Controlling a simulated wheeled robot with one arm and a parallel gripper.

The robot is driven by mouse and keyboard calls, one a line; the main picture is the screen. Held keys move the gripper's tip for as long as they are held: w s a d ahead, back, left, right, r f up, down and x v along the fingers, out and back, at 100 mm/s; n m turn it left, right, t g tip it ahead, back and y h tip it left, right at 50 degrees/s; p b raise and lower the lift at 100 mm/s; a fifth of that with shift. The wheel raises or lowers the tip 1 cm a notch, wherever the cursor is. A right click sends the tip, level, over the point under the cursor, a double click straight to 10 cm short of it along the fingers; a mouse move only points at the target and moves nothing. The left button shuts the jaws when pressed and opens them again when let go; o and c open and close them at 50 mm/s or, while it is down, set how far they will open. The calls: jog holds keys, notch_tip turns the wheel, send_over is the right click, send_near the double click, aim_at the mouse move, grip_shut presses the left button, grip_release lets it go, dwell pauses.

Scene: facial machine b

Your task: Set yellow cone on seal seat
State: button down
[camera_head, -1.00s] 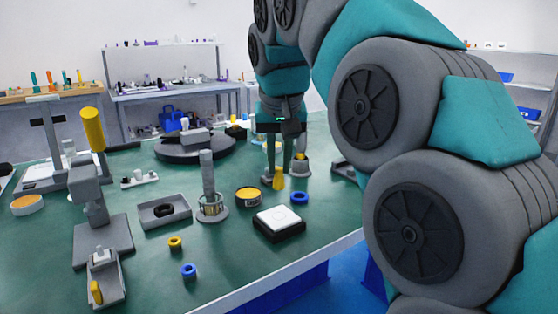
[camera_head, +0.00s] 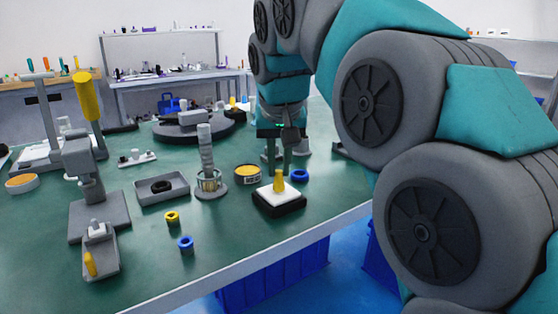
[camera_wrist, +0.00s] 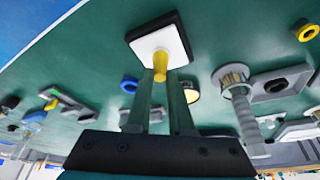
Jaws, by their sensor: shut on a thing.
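The yellow cone (camera_head: 279,181) is between the fingertips of my gripper (camera_head: 278,168), which is shut on it. The wrist view also shows the cone (camera_wrist: 160,64) at the fingertips (camera_wrist: 160,78). It overlaps a white square top (camera_head: 267,193) on a black base (camera_head: 281,208); I cannot tell whether it touches it. The same white top (camera_wrist: 150,46) is straight ahead of the fingers in the wrist view. No part is clearly marked as the seal seat, so I cannot tell which one it is.
A yellow ring (camera_head: 172,217) and another blue ring (camera_head: 185,243) lie nearer the front edge.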

jog(key=shift+f, duration=0.3)
dwell(0.6)
jog(key=c, duration=0.7)
grip_release()
jog(key=shift+r, duration=0.1)
jog(key=v, duration=0.7)
jog(key=shift+g, duration=0.6)
jog(key=s+d+f, duration=0.1)
jog(key=f, duration=0.1)
jog(key=s+d+f, duration=0.1)
jog(key=d+f, duration=0.1)
jog(key=s+d+f, duration=0.1)
jog(key=d+f, duration=0.1)
jog(key=shift+s, duration=0.35)
jog(key=s+d+f+g, duration=0.1)
jog(key=s+d+f, duration=0.2)
jog(key=s+f, duration=0.5)
jog(key=s+d+f+g, duration=0.2)
jog(key=s+d+f, duration=0.1)
jog(key=s+f, duration=0.6)
jog(key=s+d+f+g, duration=0.1)
jog(key=s+d+f, duration=0.3)
jog(key=s+f, duration=0.5)
jog(key=shift+f+m+g, duration=0.3)
jog(key=shift+f+m, duration=0.1)
jog(key=shift+f, duration=0.05)
